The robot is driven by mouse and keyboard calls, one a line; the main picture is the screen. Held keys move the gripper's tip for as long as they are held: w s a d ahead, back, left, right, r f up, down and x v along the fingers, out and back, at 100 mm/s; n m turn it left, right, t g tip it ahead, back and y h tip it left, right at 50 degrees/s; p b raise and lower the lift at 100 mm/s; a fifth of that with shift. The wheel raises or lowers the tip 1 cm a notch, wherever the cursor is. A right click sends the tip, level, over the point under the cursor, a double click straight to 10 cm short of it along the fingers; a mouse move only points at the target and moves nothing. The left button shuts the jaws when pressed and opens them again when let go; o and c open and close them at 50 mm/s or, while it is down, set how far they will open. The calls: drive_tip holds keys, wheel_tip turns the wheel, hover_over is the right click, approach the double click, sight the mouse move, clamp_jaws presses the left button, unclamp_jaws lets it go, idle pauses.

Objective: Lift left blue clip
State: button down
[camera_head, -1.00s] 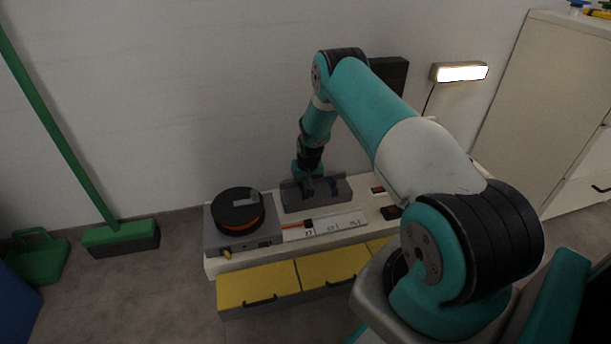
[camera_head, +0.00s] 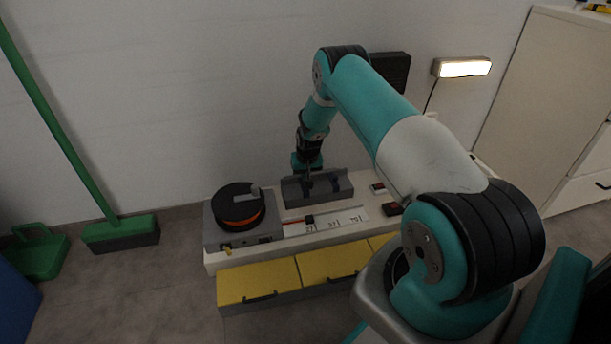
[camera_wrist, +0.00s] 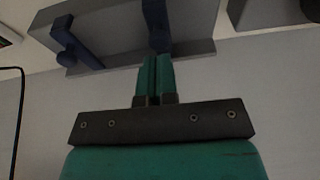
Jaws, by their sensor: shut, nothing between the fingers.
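A grey tray (camera_head: 290,197) with a raised back wall stands on the white bench; it also shows in the wrist view (camera_wrist: 115,25). Two dark blue clips are at it. The left clip (camera_wrist: 156,22) is at the tray wall, directly beyond my fingertips in the wrist view. The other clip (camera_wrist: 72,42) appears to the left there, which is the right side in the head view. My gripper (camera_wrist: 155,60) is shut and empty, its tips close to or touching the left clip's near end; I cannot tell which. In the head view my gripper (camera_head: 309,178) is small and dark over the tray.
A grey box with a black and orange spool (camera_head: 239,207) stands left of the tray. A marked white strip (camera_head: 335,221) lies in front. Yellow drawers (camera_head: 330,265) are below. The wall is close behind, with a lit lamp (camera_head: 463,68) and its cable at the right.

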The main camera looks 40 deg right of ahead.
drive_tip(key=shift+r+p, duration=0.45)
drive_tip(key=shift+r, duration=0.05)
drive_tip(key=p+v, duration=0.3)
drive_tip(key=v, duration=0.1)
drive_tip(key=shift+r+p, duration=0.35)
drive_tip(key=shift+p, duration=0.05)
drive_tip(key=s+a+r+p, duration=0.3)
drive_tip(key=s+r, duration=0.1)
drive_tip(key=s, duration=0.2)
drive_tip(key=shift+r, duration=0.4)
